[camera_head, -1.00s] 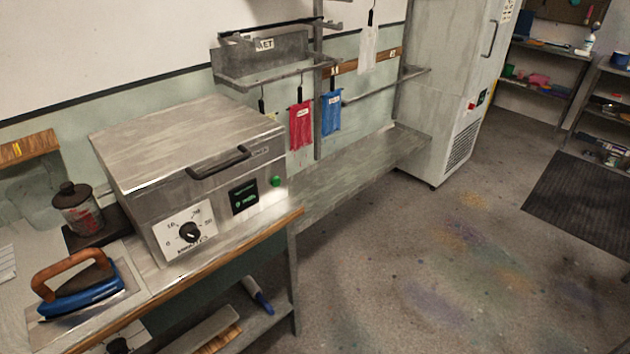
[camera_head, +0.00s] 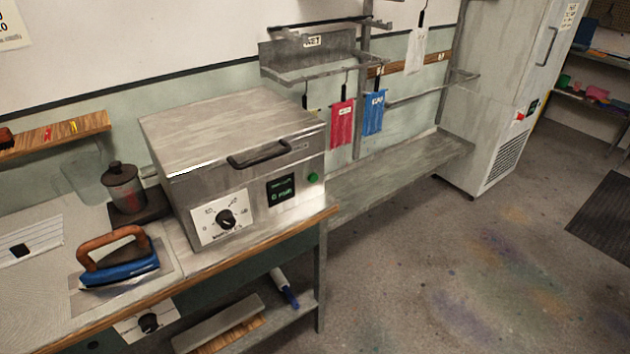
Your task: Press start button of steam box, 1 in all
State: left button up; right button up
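The steam box (camera_head: 232,150) is a grey metal box with its lid down and a black handle on the front edge of the lid. It stands at the right end of the workbench. Its front has a dial (camera_head: 226,219) on a white scale plate, a small dark display (camera_head: 281,190) with green text, and a round green button (camera_head: 313,177) to the right of the display. The green button is in plain view with nothing in front of it. Neither of my grippers shows in the head view.
A blue iron (camera_head: 132,270) with a wooden handle and a dark-lidded jar (camera_head: 124,188) stand left of the box. Red and blue cloths (camera_head: 374,113) hang from a rack behind. A tall white cabinet (camera_head: 495,100) stands at the back right. The floor (camera_head: 450,260) on the right is clear.

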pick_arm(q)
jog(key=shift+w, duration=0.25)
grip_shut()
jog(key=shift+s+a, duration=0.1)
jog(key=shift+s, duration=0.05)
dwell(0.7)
